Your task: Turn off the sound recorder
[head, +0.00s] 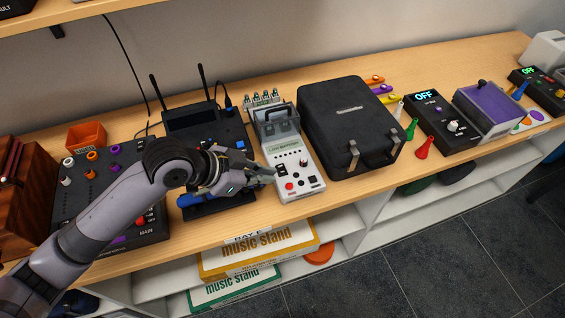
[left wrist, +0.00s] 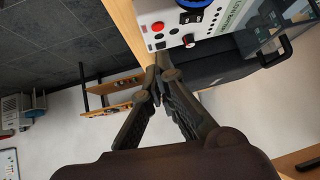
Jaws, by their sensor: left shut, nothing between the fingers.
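A white device with a carry handle, which I take to be the sound recorder (head: 303,184), stands on the wooden shelf near the middle of the head view. It has a small screen with green text that seems to read "LOW BATTERY", a red button, a black knob and small switches. Its white panel (left wrist: 185,38) fills the top of the left wrist view, with the red button and a blue part. My left gripper (head: 270,175) is shut and empty at the panel's left edge, close to the knob and red button. Whether it touches cannot be told. My right gripper is out of view.
A black case (head: 345,115) stands close on the right of the white device. A dark unit with antennas (head: 205,130) is behind my left gripper, and a dark mixer panel (head: 75,200) is at left. Music stand boxes (head: 255,247) lie on the shelf below.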

